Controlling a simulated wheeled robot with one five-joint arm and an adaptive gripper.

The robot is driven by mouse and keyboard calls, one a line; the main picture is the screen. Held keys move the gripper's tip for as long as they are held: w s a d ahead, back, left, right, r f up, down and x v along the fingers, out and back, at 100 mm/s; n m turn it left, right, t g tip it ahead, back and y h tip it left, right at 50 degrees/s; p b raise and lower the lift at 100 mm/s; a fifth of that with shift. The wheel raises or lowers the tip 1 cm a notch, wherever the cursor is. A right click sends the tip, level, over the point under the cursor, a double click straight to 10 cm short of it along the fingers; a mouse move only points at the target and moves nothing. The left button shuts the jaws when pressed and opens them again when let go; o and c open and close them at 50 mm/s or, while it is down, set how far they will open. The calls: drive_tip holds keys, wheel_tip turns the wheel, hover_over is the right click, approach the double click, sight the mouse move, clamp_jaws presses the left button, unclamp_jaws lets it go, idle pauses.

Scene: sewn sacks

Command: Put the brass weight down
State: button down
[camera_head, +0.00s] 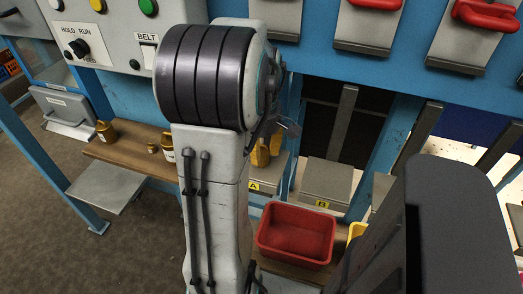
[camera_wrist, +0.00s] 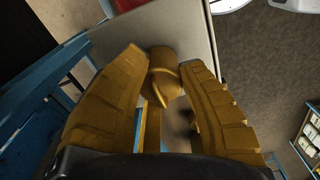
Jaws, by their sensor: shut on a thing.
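My gripper (camera_wrist: 160,52) is shut on a brass weight (camera_wrist: 163,80) in the wrist view, with its two yellow ribbed fingers on either side of it. A pale flat plate (camera_wrist: 178,28) lies beyond the weight; I cannot tell whether the two touch. In the head view my gripper (camera_head: 262,152) shows partly behind my arm, by the platform marked A (camera_head: 258,184). The held weight cannot be made out there. Other brass weights (camera_head: 106,131) (camera_head: 152,148) (camera_head: 168,148) stand on the wooden shelf (camera_head: 130,152) at the left.
Platform B (camera_head: 326,180) stands right of A. A red bin (camera_head: 295,235) sits in front of them, with a yellow bin (camera_head: 355,232) partly hidden beside it. A control box (camera_head: 100,35) and red handles (camera_head: 487,14) are above. Blue frame posts (camera_head: 45,170) edge the station.

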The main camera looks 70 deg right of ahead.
sight(261, 145)
drive_tip(key=shift+f, duration=0.1)
drive_tip(key=c, duration=0.9)
unclamp_jaws()
drive_tip(key=shift+a+r+p, duration=0.1)
drive_tip(key=shift+r+p, duration=0.6)
drive_tip(key=shift+r, duration=3.2)
